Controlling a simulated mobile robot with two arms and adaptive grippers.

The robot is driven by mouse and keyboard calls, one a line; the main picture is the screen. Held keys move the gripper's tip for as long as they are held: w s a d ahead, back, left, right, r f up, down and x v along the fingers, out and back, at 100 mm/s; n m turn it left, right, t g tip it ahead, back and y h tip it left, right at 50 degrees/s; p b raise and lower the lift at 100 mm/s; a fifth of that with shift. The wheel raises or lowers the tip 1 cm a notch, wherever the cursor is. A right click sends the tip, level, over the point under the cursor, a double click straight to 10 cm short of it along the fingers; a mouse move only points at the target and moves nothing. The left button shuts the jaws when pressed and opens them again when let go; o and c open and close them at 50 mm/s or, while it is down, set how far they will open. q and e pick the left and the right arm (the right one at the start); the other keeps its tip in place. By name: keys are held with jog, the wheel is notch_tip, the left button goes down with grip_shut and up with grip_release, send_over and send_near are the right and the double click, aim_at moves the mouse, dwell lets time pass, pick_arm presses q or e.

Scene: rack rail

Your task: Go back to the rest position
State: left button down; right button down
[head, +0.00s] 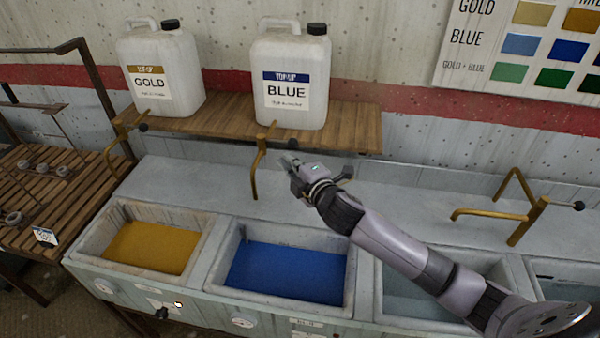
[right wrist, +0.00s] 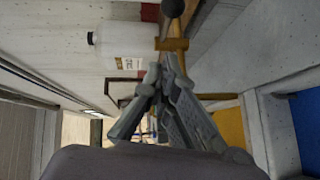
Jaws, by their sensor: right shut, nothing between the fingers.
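My right gripper (head: 288,163) is in the head view, at the end of my arm that reaches in from the lower right. It is above the back ledge of the basins, just right of the brass tap under the blue jug. It is shut and empty. In the right wrist view its fingers (right wrist: 158,85) are together. My left gripper is not in either view.
A gold jug (head: 160,68) and a blue jug (head: 291,75) stand on a wooden shelf (head: 352,122). Below are a gold-filled basin (head: 150,247) and a blue-filled basin (head: 287,277). Brass taps (head: 258,170) stick out nearby. A slatted rack (head: 62,205) stands left.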

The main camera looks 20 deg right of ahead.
jog(key=s+a+f+m+g+h, duration=0.1)
jog(key=s+f+m+g, duration=0.4)
jog(key=s, duration=0.7)
jog(key=s+a+f+m+g+b, duration=0.1)
jog(key=s+f+m+g, duration=0.35)
jog(key=s, duration=0.85)
jog(key=s+a+f+m+g+h, duration=0.1)
jog(key=s+f+m+g, duration=0.2)
jog(key=s+f+m, duration=0.55)
jog(key=s+f+n+g+b, duration=0.1)
jog(key=s+f, duration=0.2)
jog(key=f, duration=1.3)
jog(key=s+f+n+g+b, duration=0.15)
jog(key=s+f, duration=0.25)
jog(key=f, duration=1.1)
jog(key=s+d+f+b, duration=0.1)
jog(key=s+d+f, duration=0.2)
jog(key=s+f, duration=1.2)
jog(key=shift+s+f, duration=0.3)
jog(key=shift+f, duration=0.2)
